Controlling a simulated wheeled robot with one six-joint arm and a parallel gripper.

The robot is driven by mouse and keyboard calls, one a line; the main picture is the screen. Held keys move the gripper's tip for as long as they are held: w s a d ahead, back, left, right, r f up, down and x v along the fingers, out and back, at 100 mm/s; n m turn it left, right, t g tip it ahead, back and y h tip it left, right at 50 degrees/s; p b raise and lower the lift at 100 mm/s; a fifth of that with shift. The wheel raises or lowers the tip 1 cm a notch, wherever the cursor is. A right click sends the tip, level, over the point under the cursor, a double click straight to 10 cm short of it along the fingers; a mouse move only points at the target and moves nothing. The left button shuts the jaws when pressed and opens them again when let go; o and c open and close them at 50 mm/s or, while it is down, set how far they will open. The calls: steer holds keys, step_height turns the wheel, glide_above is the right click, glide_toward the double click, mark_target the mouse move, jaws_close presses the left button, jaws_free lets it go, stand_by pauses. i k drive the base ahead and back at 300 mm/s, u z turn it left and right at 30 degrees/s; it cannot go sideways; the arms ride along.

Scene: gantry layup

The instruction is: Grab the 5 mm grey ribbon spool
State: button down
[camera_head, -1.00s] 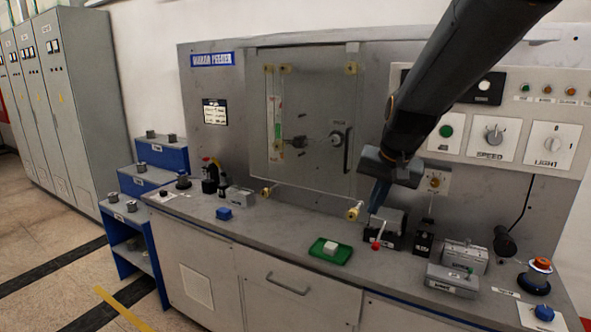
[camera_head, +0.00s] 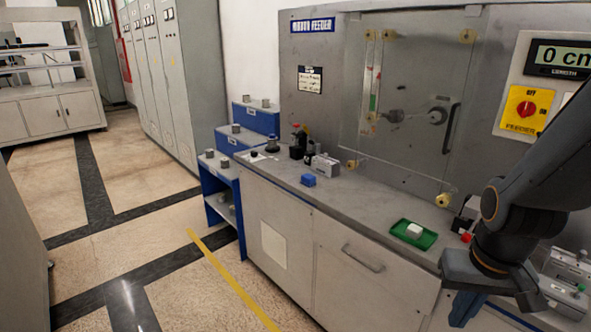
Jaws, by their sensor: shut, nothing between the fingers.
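Several small grey spools stand on a blue stepped rack (camera_head: 247,118) to the left of the bench. One spool (camera_head: 265,103) is on the top step, another (camera_head: 235,128) on the middle step, and another (camera_head: 224,164) on the lowest step. A dark grey round piece (camera_head: 272,147) stands on the bench's left end. The size labels are too small to read, so I cannot tell which spool is 5 mm. My gripper (camera_head: 466,309) is at the lower right, in front of the bench, pointing down. It is shut and empty, far from the rack.
A clear panel (camera_head: 410,100) with a handle covers the feeder. Grey cabinets (camera_head: 175,70) stand behind the rack. The floor at left is open.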

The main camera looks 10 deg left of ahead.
mark_target(220, 197)
steer(key=u, duration=0.75)
steer(key=i, duration=0.85)
steer(key=u, duration=1.4)
steer(key=i, duration=1.5)
steer(key=u, duration=0.25)
steer(key=i, duration=1.75)
steer(key=z, duration=1.2)
steer(key=i, duration=1)
steer(key=z, duration=1.2)
steer(key=i, duration=0.25)
steer(key=z, duration=0.15)
